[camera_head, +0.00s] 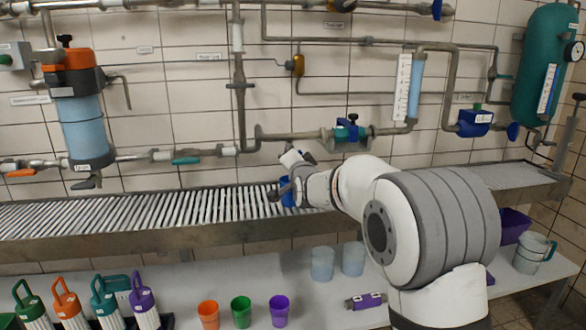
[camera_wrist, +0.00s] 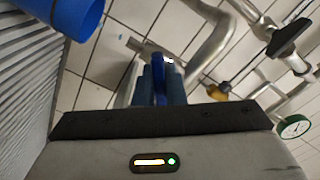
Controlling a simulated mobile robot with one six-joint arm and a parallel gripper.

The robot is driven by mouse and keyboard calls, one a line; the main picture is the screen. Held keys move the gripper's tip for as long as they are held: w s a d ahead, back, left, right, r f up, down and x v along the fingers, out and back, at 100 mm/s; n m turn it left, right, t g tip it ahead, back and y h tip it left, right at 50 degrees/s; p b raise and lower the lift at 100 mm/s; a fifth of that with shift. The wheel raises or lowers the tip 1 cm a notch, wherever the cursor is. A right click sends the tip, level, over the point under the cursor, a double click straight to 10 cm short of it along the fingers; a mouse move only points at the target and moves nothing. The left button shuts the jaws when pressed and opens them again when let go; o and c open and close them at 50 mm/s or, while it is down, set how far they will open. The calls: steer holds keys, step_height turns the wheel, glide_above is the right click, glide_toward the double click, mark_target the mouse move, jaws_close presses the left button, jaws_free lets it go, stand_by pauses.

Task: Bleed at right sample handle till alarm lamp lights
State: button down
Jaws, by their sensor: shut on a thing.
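My gripper (camera_head: 276,192) is at the front of the slatted drain shelf, below the pipe run. In the wrist view its fingers (camera_wrist: 158,85) are shut on a narrow blue piece (camera_wrist: 160,72); I cannot tell what it belongs to. A blue cup (camera_head: 287,192) is right beside my gripper in the head view; its open rim also shows at the upper left of the wrist view (camera_wrist: 78,15), apart from the fingers. A grey pipe (camera_wrist: 208,42) runs behind the fingers. No lit alarm lamp can be made out; the right sample handle is not clearly identifiable.
The slatted shelf (camera_head: 130,214) runs along the wall. A valve with a blue and green body (camera_head: 347,129) sits on the pipe above. On the lower bench are orange (camera_head: 208,314), green (camera_head: 241,312) and purple (camera_head: 279,310) cups, and pale cups (camera_head: 322,263). My arm covers the shelf's right part.

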steer(key=m+b, duration=0.4)
steer(key=m, duration=0.1)
steer(key=shift+f, duration=0.15)
steer(key=shift+m+b, duration=0.9)
steer(key=shift+m, duration=0.3)
steer(key=c, duration=1.5)
jaws_free()
steer(key=p+v, duration=0.1)
steer(key=v, duration=0.6)
steer(key=shift+s, duration=0.4)
